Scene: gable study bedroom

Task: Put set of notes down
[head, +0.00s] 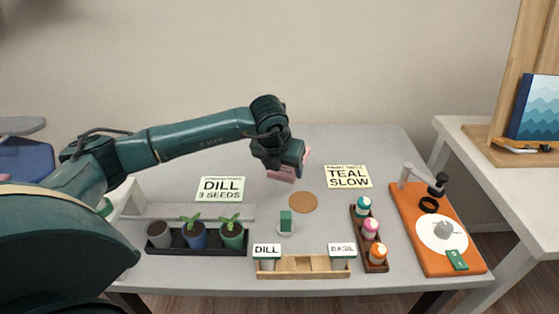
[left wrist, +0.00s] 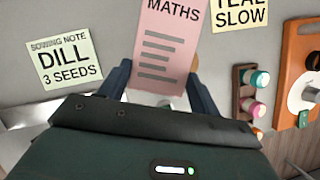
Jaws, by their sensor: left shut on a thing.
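The set of notes is a pink sheet or pad headed MATHS with grey lines (left wrist: 160,45). In the left wrist view it lies between the two dark blue fingers of my left gripper (left wrist: 160,90), which is shut on it. In the head view my left gripper (head: 285,165) is over the back middle of the grey table (head: 345,143). Pink parts of the notes (head: 281,175) show below and beside it, and the gripper hides the rest. I cannot tell whether the notes touch the table. My right gripper is not in view.
A DILL card (head: 220,189) and a TEAL SLOW card (head: 348,177) flank a round brown coaster (head: 303,202). Potted seedlings (head: 196,236), a wooden rack (head: 300,274), a bottle holder (head: 377,258) and an orange board (head: 410,212) line the front and right. The table's back right is clear.

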